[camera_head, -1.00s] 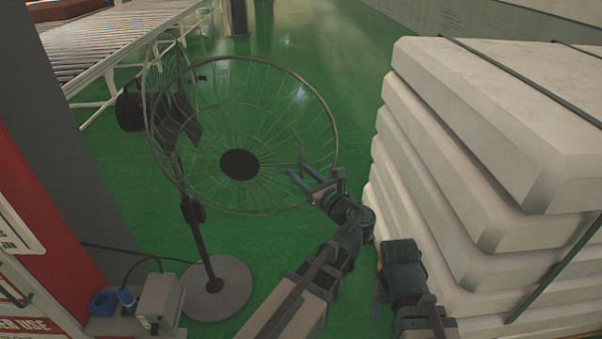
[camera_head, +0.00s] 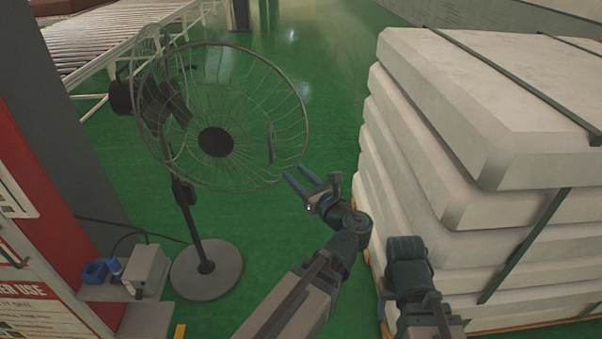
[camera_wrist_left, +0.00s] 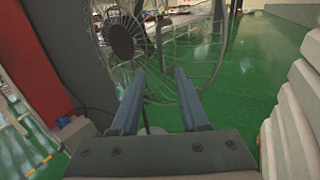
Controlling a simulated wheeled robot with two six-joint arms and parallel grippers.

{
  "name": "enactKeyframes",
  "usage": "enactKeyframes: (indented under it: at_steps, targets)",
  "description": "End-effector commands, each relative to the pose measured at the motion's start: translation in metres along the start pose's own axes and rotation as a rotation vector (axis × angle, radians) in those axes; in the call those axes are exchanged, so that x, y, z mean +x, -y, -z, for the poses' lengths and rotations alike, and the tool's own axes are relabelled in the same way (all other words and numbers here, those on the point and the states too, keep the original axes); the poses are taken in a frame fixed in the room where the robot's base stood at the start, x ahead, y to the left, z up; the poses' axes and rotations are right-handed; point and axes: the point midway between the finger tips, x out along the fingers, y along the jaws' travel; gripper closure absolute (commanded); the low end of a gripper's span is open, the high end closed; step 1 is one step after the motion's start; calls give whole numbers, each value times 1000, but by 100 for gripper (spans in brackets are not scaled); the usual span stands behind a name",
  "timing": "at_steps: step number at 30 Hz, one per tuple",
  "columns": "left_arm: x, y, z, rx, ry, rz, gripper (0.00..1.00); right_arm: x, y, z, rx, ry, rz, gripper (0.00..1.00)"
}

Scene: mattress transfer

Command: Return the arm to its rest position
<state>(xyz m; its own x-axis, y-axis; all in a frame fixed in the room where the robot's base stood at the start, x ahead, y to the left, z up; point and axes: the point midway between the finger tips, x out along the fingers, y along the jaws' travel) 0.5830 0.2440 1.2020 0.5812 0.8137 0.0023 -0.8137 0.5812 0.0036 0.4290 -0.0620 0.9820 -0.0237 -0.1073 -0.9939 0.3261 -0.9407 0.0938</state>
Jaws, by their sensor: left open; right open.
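My left gripper (camera_head: 296,180) is open and empty, raised in front of the mattress stack's left side and to the right of the fan. In the left wrist view its two fingers (camera_wrist_left: 158,75) stand apart with nothing between them, and the fan's wire cage shows beyond. My right arm (camera_head: 410,275) reaches up beside the stack at the lower right; its gripper is not clearly visible. The mattresses (camera_head: 480,95) are pale, strapped in a tall stack at the right. The stack also shows in the left wrist view (camera_wrist_left: 295,120).
A pedestal fan (camera_head: 215,142) stands at left on a round base (camera_head: 207,270). A red panel (camera_head: 45,215) and a shelf with a grey box (camera_head: 147,268) are at far left. A roller conveyor (camera_head: 125,40) is at the back left. Green floor (camera_head: 330,80) is open beyond.

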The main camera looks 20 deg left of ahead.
Motion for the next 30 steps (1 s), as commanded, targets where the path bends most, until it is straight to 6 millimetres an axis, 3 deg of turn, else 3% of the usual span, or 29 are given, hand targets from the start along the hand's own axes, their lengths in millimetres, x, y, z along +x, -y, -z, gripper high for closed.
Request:
enactKeyframes:
  at_steps: [12,16,20,23,27,30]
  targets:
    - [0,0,0,-3,-2,0,55,0,0,0,0,0,0,40]
    - [-3,-3,16,-104,-70,-19,55,0,0,0,0,0,0,40]
    - [-17,-11,61,-398,-267,-108,55,0,0,0,0,0,0,40]
    - [-42,-16,106,-678,-458,-251,55,0,0,0,0,0,0,40]
    - [-94,-18,162,-1015,-691,-536,55,0,0,0,0,0,0,40]
    - [-137,-18,190,-1191,-811,-776,55,0,0,0,0,0,0,40]
